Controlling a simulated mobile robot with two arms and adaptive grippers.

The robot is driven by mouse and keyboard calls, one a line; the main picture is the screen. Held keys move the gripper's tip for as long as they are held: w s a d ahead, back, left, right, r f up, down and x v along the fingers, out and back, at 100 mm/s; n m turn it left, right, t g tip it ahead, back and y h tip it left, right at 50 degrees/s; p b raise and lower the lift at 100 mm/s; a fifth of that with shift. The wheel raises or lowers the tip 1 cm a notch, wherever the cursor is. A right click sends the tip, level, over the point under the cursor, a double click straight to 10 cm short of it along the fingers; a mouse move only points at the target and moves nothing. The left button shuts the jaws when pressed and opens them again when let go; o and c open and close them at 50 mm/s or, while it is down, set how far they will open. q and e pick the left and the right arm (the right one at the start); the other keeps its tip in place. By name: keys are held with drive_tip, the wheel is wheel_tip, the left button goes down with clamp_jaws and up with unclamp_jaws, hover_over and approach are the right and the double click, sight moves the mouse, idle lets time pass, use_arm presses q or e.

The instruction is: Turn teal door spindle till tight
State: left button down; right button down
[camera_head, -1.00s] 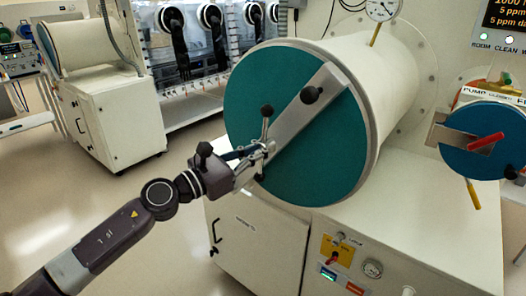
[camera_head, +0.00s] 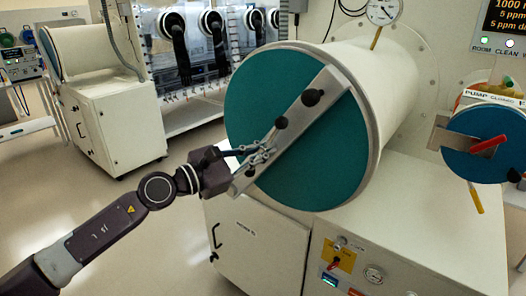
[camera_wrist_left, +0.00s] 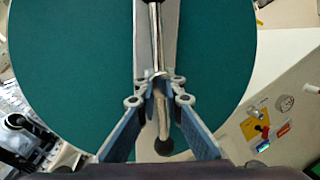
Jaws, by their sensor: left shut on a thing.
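The round teal door (camera_head: 325,165) closes the end of a white cylinder, with a slanted grey bar (camera_head: 327,86) across it. The spindle (camera_head: 281,122) sits at the bar's middle, its black-knobbed handle leaning up and to the right. My left gripper (camera_head: 268,149) is shut on the spindle handle. In the left wrist view the gripper (camera_wrist_left: 157,85) has its fingers on either side of the metal handle (camera_wrist_left: 156,40). One black knob (camera_wrist_left: 164,146) shows between the fingers there. My right gripper is out of view.
A smaller blue door (camera_head: 470,160) with a red handle is at the right. A white cabinet (camera_head: 430,235) with a yellow-plated valve (camera_head: 338,258) stands below the cylinder. Open floor lies at the left.

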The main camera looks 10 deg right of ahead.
use_arm(q)
drive_tip(key=shift+f, duration=0.2)
drive_tip(key=c, duration=2)
unclamp_jaws()
drive_tip(key=shift+r, duration=0.1)
drive_tip(key=shift+c, duration=0.2)
drive_tip(key=v, duration=1.2)
drive_tip(key=shift+r, duration=0.1)
